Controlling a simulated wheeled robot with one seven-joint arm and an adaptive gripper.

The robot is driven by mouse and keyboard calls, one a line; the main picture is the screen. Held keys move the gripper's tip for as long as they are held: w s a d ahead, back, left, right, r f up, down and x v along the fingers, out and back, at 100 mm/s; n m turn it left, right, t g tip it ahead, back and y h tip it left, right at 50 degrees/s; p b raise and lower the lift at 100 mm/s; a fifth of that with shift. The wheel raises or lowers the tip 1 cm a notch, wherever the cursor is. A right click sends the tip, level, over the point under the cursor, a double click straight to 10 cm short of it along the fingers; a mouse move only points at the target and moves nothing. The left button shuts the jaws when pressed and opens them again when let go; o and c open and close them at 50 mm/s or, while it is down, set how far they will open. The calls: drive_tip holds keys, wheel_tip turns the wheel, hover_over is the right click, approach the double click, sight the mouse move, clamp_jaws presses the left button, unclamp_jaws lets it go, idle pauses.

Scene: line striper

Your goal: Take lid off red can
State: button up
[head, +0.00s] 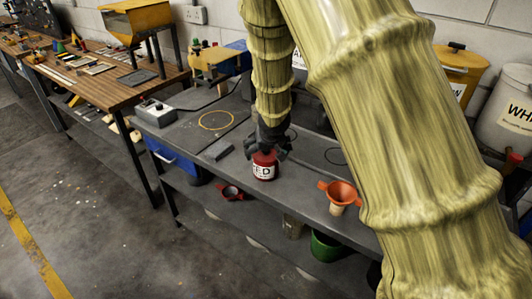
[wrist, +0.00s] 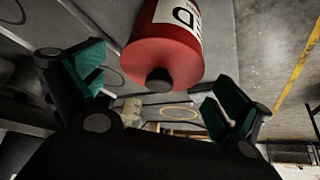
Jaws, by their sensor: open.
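The red can (head: 264,167) stands upright on the grey bench, with a white label reading in part "ED". My gripper (head: 268,148) is directly above it in the head view and hides most of its top. In the wrist view the red can (wrist: 166,52) shows its red top with a dark round knob (wrist: 159,80) in the middle. The knob lies between the two teal-padded fingers of my gripper (wrist: 155,90). The fingers are open, with a gap on both sides of the knob. I cannot tell where the lid's edge meets the can.
An orange funnel (head: 341,194) stands to the right of the can on the bench (head: 290,205). A small grey block (head: 218,150) lies to its left. A yellow can (head: 460,72) and a white can (head: 505,105) stand at the back right. Bench around the red can is mostly clear.

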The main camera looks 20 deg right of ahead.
drive_tip(key=shift+s, duration=0.1)
drive_tip(key=shift+c, duration=0.6)
drive_tip(key=c, duration=0.9)
drive_tip(key=shift+o, duration=0.2)
drive_tip(key=shift+r, duration=0.1)
